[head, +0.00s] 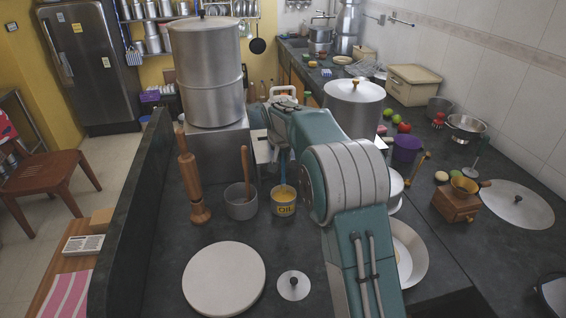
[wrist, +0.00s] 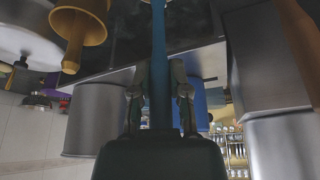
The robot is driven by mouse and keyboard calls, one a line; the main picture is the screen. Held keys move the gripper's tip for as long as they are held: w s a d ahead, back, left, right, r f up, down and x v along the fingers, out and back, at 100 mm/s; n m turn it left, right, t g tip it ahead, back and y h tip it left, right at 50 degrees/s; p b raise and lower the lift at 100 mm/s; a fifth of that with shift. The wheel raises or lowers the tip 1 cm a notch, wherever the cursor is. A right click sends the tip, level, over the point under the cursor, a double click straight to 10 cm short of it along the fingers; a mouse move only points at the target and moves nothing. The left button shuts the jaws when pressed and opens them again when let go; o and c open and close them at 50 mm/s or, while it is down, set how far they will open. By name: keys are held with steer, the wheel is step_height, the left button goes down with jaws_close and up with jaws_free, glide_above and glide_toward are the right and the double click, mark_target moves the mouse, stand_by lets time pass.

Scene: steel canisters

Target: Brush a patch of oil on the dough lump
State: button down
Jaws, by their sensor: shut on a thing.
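My gripper (wrist: 160,95) is shut on a blue brush (wrist: 159,55), whose handle runs between the two fingers in the wrist view. In the head view the blue brush (head: 282,170) points down to the mouth of the tin marked OIL (head: 284,208), which shows yellow oil inside. Its bristles are not visible; I cannot tell how deep they are. My arm hides most of the gripper there. A metal dish (head: 416,258) stands right of my arm and is partly hidden by it, with a small yellowish patch visible inside. I cannot make out a dough lump clearly.
A round pale board (head: 224,279) and a small lid (head: 293,286) lie in front. A tall steel canister (head: 206,75) stands behind; a wooden grinder (head: 456,205) is at right.

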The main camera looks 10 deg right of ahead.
steer(key=shift+r, duration=2.05)
steer(key=shift+s, duration=0.1)
